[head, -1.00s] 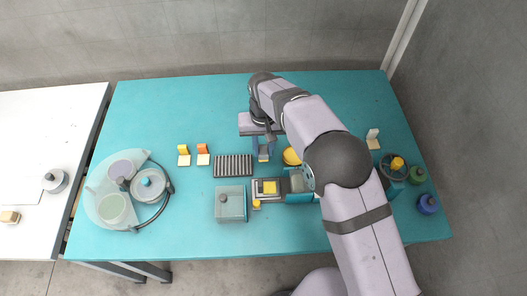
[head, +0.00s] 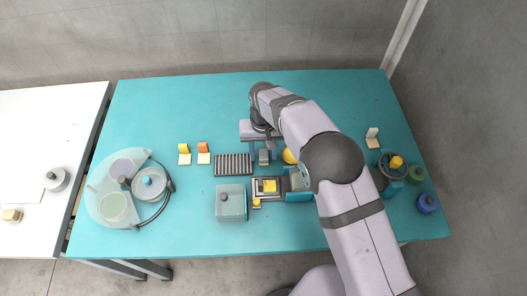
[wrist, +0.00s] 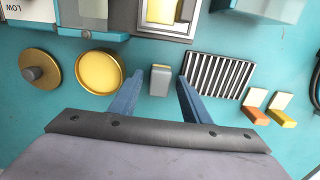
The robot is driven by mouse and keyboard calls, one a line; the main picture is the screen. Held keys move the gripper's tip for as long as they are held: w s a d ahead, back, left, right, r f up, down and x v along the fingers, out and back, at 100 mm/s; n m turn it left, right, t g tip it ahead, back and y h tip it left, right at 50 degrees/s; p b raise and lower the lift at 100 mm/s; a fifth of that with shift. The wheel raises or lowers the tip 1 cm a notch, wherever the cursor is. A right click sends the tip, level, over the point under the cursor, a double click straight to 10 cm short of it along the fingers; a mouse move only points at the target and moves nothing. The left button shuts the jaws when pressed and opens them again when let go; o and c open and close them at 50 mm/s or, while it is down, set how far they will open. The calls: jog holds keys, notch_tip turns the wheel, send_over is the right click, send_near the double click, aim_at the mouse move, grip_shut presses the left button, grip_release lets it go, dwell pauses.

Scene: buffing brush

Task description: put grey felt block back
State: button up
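Whether the fingertips reach down to the block's height is hard to tell.
A ridged rack (wrist: 217,76) is close to the right finger; a round yellow dish (wrist: 99,73) is close to the left finger. A tray with a yellow block (head: 270,187) and a translucent lidded box (head: 231,204) lie nearer the front. The back left of the table is clear.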

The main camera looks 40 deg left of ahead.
aim_at(264, 155)
notch_tip(264, 155, up, 12)
jog(key=b, duration=0.3)
jog(key=shift+r, duration=0.2)
dwell(0.3)
jog(key=w+d+m, duration=0.2)
jog(key=w+d, duration=0.1)
jog(key=d, duration=0.6)
jog(key=w+d+m, duration=0.1)
jog(key=w+d, duration=0.3)
jog(key=d, duration=0.5)
jog(key=w+d+m, duration=0.2)
jog(key=w+d, duration=0.1)
jog(key=d, duration=0.7)
jog(key=s+d+f+m, duration=0.2)
jog(key=s+d, duration=0.5)
jog(key=d, duration=0.3)
jog(key=s+d+f+m, duration=0.1)
jog(key=s+d+m, duration=0.1)
jog(key=s+d, duration=0.5)
jog(key=d, duration=0.3)
jog(key=shift+d+f, duration=0.35)
jog(key=shift+f, duration=0.05)
